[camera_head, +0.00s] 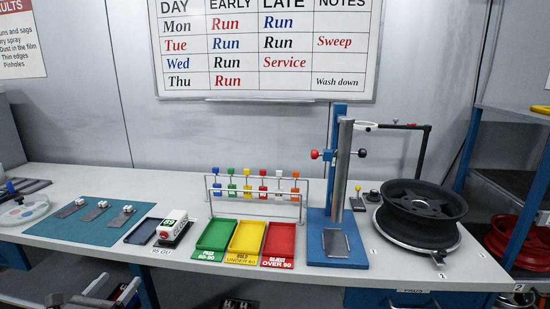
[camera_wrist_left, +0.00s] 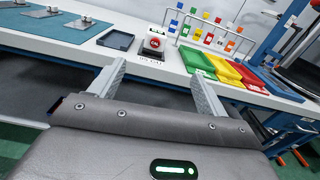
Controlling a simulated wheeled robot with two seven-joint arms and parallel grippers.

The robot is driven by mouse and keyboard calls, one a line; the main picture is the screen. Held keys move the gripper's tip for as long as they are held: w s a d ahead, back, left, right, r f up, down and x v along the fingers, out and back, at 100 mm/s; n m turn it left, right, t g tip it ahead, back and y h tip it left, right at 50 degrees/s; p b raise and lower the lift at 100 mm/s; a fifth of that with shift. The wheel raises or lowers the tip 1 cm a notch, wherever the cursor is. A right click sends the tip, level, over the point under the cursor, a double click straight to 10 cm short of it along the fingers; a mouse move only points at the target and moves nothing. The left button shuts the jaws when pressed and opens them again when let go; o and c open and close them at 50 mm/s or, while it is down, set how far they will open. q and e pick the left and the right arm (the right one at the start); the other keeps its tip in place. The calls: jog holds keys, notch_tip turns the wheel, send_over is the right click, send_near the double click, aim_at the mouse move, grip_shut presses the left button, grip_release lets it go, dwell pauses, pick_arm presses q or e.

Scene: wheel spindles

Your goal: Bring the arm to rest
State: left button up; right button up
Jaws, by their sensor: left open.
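My left gripper (camera_head: 120,279) is low at the front left in the head view, below the bench's front edge. In the left wrist view its two grey fingers (camera_wrist_left: 158,70) are spread apart with nothing between them. They point toward the bench (camera_wrist_left: 50,42), apart from everything on it. My right gripper does not show. A black wheel (camera_head: 421,203) lies flat on a round stand at the bench's right. A blue stand (camera_head: 335,250) with a grey column is beside it.
Green (camera_head: 215,236), yellow (camera_head: 246,238) and red (camera_head: 279,241) trays lie mid-bench before a rack of coloured tags (camera_head: 263,188). A white-topped box (camera_head: 173,228), dark tray (camera_head: 142,232) and teal mat (camera_head: 78,222) with metal pieces are left. Shelving (camera_head: 510,185) borders the right.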

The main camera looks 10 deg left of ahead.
pick_arm(q)
jog(key=a+f+n+g+y, duration=0.15)
jog(key=a+f+n, duration=0.25)
jog(key=f+n, duration=0.45)
jog(key=a+f+n+g+y, duration=0.1)
jog(key=a+f+n+g, duration=0.15)
jog(key=f+n, duration=0.6)
jog(key=s+f+n+g, duration=0.2)
jog(key=s+f+n, duration=0.2)
jog(key=f, duration=0.6)
jog(key=s+f+n+g, duration=0.2)
jog(key=s+f+n, duration=0.15)
jog(key=f, duration=0.65)
jog(key=s+d+f+n+g+h, duration=0.1)
jog(key=s+d+f+n+g, duration=0.25)
jog(key=s+f, duration=0.6)
jog(key=s+d+f+n+g, duration=0.2)
jog(key=s+d+f+n, duration=0.15)
jog(key=s+f, duration=0.55)
jog(key=s+d+f+n+g+h, duration=0.1)
jog(key=s+d+f+g+h, duration=0.1)
jog(key=s+d+f, duration=0.6)
jog(key=s+d+g, duration=0.1)
jog(key=s+d, duration=0.5)
jog(key=d, duration=0.2)
jog(key=shift+s+d+f, duration=0.2)
jog(key=shift+s+d, duration=0.15)
jog(key=shift+d, duration=0.05)
